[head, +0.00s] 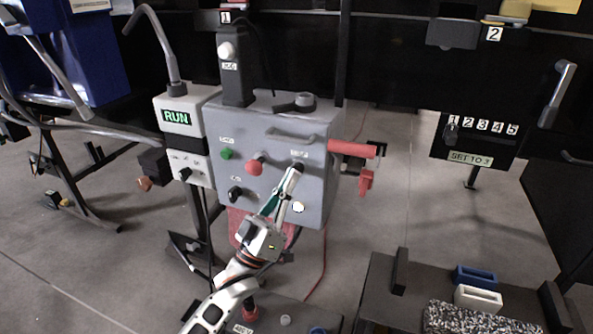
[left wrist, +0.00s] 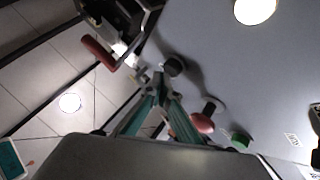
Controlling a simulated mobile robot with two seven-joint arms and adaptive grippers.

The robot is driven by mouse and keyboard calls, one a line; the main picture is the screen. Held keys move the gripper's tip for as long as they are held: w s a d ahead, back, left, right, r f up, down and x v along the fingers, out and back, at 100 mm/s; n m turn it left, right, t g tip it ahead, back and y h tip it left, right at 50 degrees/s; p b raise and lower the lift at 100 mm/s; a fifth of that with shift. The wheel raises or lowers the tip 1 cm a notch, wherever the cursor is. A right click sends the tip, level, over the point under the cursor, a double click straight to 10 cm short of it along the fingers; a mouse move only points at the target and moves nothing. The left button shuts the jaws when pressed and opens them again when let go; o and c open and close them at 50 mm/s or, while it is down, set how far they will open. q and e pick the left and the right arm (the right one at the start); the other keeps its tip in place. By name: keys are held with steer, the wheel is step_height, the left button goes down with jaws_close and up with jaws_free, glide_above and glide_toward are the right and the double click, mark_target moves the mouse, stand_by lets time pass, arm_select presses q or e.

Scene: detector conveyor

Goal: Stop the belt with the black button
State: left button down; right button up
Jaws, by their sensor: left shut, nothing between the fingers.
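The grey control box (head: 310,135) stands in the middle of the head view. Its black button (head: 299,165) is at the upper right of the front face, and it also shows in the left wrist view (left wrist: 173,66). My left gripper (head: 293,172) is shut and empty, with its fingertips at the black button's lower edge. In the left wrist view the fingertips (left wrist: 159,77) are just beside the button; I cannot tell whether they touch it. A screen (head: 176,117) left of the box reads RUN in green. My right gripper is not in view.
A red mushroom button (head: 255,166) and a green button (head: 227,154) lie left of the black one. A black knob (head: 235,194) and a lit white button (head: 299,207) sit lower. A red handle (head: 352,149) sticks out at the box's right. A dark table holds a blue block (head: 475,277).

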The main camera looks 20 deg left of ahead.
arm_select(q)
steer(key=shift+w, duration=0.15)
stand_by(0.4)
steer(key=shift+w, duration=0.4)
stand_by(0.4)
steer(key=shift+s, duration=0.95)
steer(key=shift+p, duration=0.3)
